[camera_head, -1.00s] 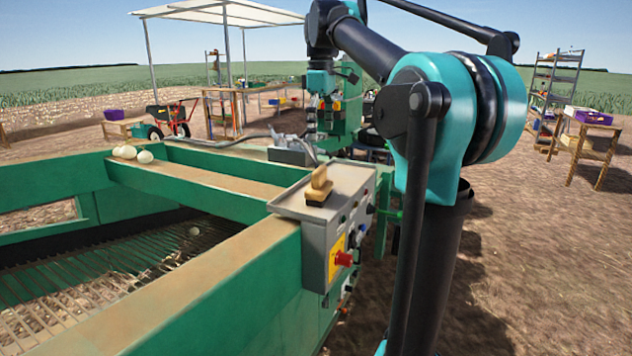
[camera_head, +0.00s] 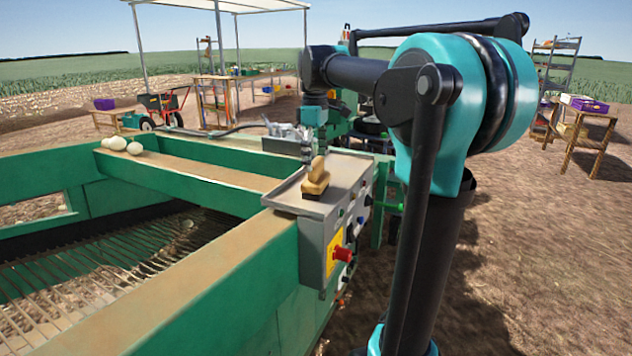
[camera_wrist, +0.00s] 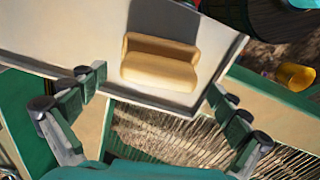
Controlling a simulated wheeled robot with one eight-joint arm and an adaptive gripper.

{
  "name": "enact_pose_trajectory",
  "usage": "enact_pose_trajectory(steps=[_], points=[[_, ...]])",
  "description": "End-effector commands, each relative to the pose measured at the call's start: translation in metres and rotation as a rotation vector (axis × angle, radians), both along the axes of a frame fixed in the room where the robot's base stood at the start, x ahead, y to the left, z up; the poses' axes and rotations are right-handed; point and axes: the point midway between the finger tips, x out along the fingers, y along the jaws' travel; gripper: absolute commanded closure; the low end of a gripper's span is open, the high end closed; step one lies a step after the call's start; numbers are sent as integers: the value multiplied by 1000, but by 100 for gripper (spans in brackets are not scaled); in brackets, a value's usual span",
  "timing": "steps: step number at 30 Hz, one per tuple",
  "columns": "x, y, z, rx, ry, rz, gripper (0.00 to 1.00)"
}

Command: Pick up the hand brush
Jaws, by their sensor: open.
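In the wrist view the hand brush (camera_wrist: 160,62) lies on the grey top, ahead of and between the open fingers, apart from both. My gripper (camera_wrist: 158,95) is open and empty there. In the head view my gripper (camera_head: 308,152) hangs just behind the brush, above the box's far part; its fingers are small and hard to make out.
Onions (camera_head: 118,143) sit on the green frame (camera_head: 220,190) at left. A red button (camera_head: 342,254) sticks out of the box's front. A grey metal device (camera_head: 288,137) stands behind the box. Bare soil lies to the right.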

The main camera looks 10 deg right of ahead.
Motion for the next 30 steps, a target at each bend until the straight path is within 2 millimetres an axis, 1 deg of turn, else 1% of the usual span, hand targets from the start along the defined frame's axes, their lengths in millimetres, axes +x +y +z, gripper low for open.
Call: enact_pose_trajectory(steps=[5, 10, 14, 17, 23, 30], points=[[0, -1, -12, 0, 0, 0, 0], [0, -3, -37, 0, 0, 0, 0], [0, -3, -50, 0, 0, 0, 0], [0, -3, -54, 0, 0, 0, 0], [0, -3, -54, 0, 0, 0, 0], [0, -3, -54, 0, 0, 0, 30]])
